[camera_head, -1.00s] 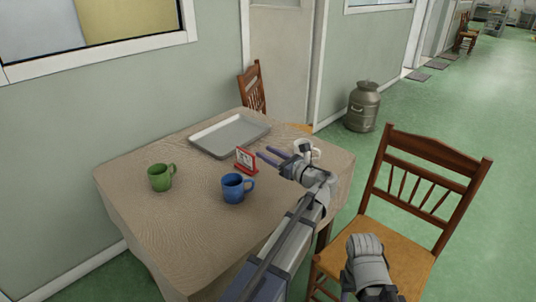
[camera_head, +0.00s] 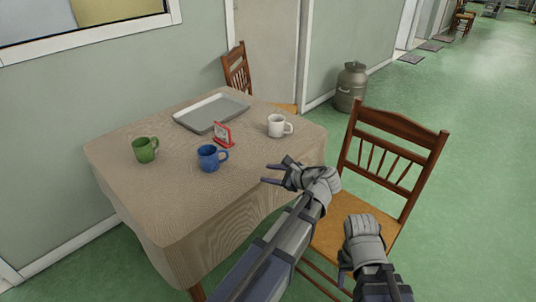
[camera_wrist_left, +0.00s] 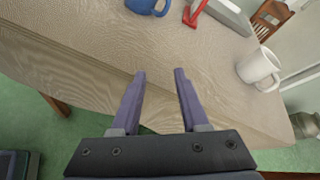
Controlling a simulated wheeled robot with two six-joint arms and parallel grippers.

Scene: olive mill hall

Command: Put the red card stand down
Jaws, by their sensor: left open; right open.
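The red card stand (camera_head: 223,135), with a white card in it, stands on the table between the blue mug and the grey tray. In the left wrist view its red base (camera_wrist_left: 194,13) shows at the top, cut by the picture edge. My left gripper (camera_head: 272,174) is open and empty, near the table's right front edge and apart from the stand. Its two fingers (camera_wrist_left: 160,74) are spread in the left wrist view with nothing between them. My right gripper (camera_head: 345,268) is low in front of the chair seat; its fingers are mostly hidden.
The table (camera_head: 180,205) also holds a green mug (camera_head: 145,150), a blue mug (camera_head: 209,158), a white mug (camera_head: 277,126) and a grey tray (camera_head: 210,113). A wooden chair (camera_head: 399,152) stands right of the table, another (camera_head: 237,70) behind it. A metal can (camera_head: 350,88) stands by the wall.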

